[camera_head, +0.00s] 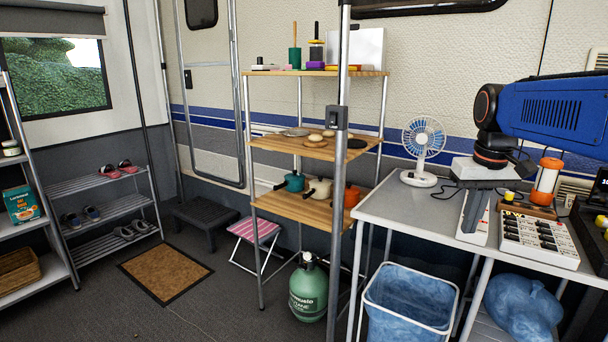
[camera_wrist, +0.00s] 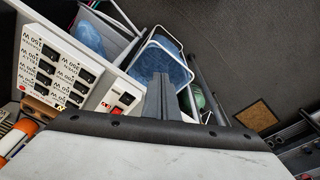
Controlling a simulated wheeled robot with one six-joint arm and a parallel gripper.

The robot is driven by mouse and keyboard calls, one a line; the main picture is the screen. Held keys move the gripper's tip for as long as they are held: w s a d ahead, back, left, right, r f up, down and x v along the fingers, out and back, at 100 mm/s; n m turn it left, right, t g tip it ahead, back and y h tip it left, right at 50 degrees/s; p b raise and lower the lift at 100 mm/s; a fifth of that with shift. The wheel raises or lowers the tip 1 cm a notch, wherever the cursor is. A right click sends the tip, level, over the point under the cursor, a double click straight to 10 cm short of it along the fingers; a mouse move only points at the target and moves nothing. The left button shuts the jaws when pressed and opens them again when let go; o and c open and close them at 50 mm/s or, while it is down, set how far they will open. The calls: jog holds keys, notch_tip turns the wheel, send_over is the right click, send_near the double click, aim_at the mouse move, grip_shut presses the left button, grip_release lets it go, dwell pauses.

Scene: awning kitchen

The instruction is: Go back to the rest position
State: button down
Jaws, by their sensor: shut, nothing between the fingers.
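My gripper (camera_head: 470,215) hangs below the blue arm at the right of the head view, with its grey fingers pointing down over the table. It is shut and empty. In the wrist view the closed fingers (camera_wrist: 158,97) stand together in the middle, past the pale gripper body. Behind them lie the blue-lined bin and the dark floor. In the head view the fingers overlap a white switch strip on the table; I cannot tell the gap between them.
A grey table (camera_head: 400,207) holds a fan (camera_head: 423,145), a white switch box (camera_head: 540,238) and an orange lantern (camera_head: 545,185). The blue-lined bin (camera_head: 408,305) stands below. Left are a wooden-shelf rack (camera_head: 300,148) and a green gas bottle (camera_head: 308,290). Floor is open around the doormat (camera_head: 165,271).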

jog(key=s+a+f+t, duration=0.1)
jog(key=s+a+f, duration=0.3)
jog(key=s+f, duration=0.3)
jog(key=s+a+f+t, duration=0.2)
jog(key=s+a+f, duration=0.2)
jog(key=s+f, duration=0.4)
jog(key=s, duration=0.4)
jog(key=shift+s+f+n, duration=0.3)
jog(key=shift+s, duration=0.05)
